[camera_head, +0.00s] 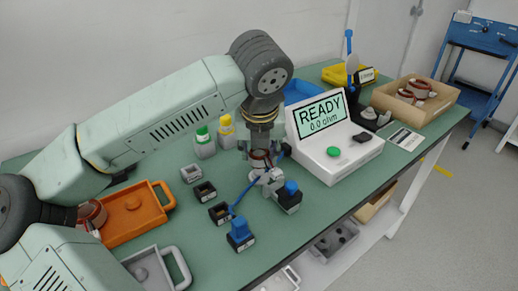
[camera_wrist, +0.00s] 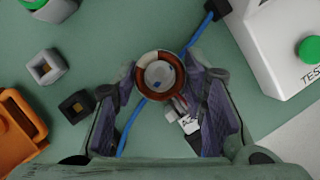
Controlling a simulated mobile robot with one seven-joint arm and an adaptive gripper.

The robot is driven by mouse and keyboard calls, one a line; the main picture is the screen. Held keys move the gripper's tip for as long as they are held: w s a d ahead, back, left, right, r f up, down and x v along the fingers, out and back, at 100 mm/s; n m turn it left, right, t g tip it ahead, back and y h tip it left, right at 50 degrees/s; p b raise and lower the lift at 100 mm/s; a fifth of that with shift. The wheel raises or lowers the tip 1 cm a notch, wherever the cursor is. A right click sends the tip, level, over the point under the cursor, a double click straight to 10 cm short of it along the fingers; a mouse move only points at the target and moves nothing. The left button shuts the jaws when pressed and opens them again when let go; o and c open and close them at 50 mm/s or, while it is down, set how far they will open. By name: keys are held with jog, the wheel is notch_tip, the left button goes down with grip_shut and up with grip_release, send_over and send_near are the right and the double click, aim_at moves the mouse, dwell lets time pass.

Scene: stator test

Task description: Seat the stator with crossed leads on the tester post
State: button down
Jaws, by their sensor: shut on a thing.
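My gripper (camera_head: 261,148) is shut on a stator (camera_head: 261,160), a ring with copper windings and a pale rim. In the wrist view the stator (camera_wrist: 160,56) sits between the two dark fingers. A grey round surface (camera_wrist: 158,74) with a blue spot shows through its bore; I cannot tell whether that is the post top. Short leads and a white tag (camera_wrist: 188,124) hang beside the right finger; whether the leads cross is unclear. The white tester (camera_head: 333,150) reads READY, 0.0 ohm. A pale fixture (camera_head: 268,178) is just below the stator; contact is unclear.
A blue cable (camera_wrist: 142,107) runs under the gripper. Dark blocks with blue parts (camera_head: 240,235) stand nearby. An orange tray (camera_head: 142,222) with a stator (camera_head: 92,212) is at left. A beige box (camera_head: 438,101) with stators (camera_head: 418,88) is at right. Bottles (camera_head: 204,147) stand behind.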

jog(key=shift+f, duration=0.15)
jog(key=shift+f+b, duration=0.35)
jog(key=shift+b, duration=0.2)
jog(key=shift+f+b, duration=0.95)
jog(key=shift+b, duration=0.4)
jog(key=c, duration=0.9)
grip_release()
jog(key=shift+r, duration=0.15)
jog(key=v, duration=1.1)
jog(key=shift+s+r, duration=0.25)
jog(key=shift+r, duration=0.1)
